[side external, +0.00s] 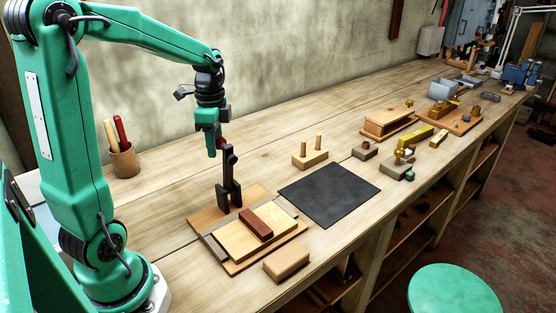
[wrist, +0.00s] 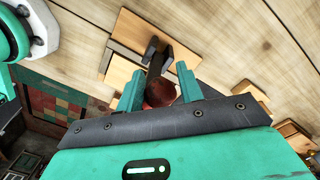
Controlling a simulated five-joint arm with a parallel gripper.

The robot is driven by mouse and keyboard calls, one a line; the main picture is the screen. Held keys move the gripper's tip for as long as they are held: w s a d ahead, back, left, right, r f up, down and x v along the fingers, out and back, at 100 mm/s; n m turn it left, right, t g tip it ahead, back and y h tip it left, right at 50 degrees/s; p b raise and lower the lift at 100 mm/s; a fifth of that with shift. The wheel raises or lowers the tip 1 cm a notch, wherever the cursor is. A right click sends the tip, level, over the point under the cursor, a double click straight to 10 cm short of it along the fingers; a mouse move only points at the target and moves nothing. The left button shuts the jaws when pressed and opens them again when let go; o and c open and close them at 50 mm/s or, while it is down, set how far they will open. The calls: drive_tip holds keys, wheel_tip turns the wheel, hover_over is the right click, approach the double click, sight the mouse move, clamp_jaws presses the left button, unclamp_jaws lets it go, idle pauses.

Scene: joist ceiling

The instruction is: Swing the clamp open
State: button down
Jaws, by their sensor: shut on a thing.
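The clamp (side external: 231,178) is a dark lever standing nearly upright at the back of a wooden base board (side external: 262,196). A dark red knob (side external: 222,144) sits at its top. My gripper (side external: 216,149) is shut on the knob, above the board. In the wrist view, my gripper's two green fingers (wrist: 160,90) stand either side of the round red knob (wrist: 160,93), and part of the black clamp (wrist: 155,56) shows beyond it. On the base lies a pale wood panel (side external: 238,238) with a red-brown block (side external: 257,223) on it.
A loose wood block (side external: 286,262) lies near the bench's front edge. A black mat (side external: 330,194) and a two-peg block (side external: 310,159) are to the right. A tool cup (side external: 124,161) stands behind at left. More items crowd the far bench. Bench between clamp and wall is clear.

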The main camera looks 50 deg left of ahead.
drive_tip(key=shift+w+a+r+t, duration=0.2)
drive_tip(key=shift+w+a+t, duration=0.1)
drive_tip(key=shift+w+a, duration=0.2)
drive_tip(key=c, duration=1.1)
unclamp_jaws()
drive_tip(key=shift+o, duration=0.2)
drive_tip(key=shift+r, duration=0.15)
wheel_tip(320, 180, up, 7)
drive_tip(key=shift+s+r, duration=0.15)
drive_tip(key=shift+r, duration=0.05)
drive_tip(key=s+d+n+t, duration=0.2)
drive_tip(key=s+d+n, duration=0.2)
drive_tip(key=d, duration=0.4)
drive_tip(key=s+d+f+n+t, duration=0.1)
drive_tip(key=s+d+n+t, duration=0.2)
drive_tip(key=s+d+n, duration=0.2)
drive_tip(key=s+d, duration=0.1)
drive_tip(key=d, duration=0.2)
drive_tip(key=shift+s+f, duration=0.3)
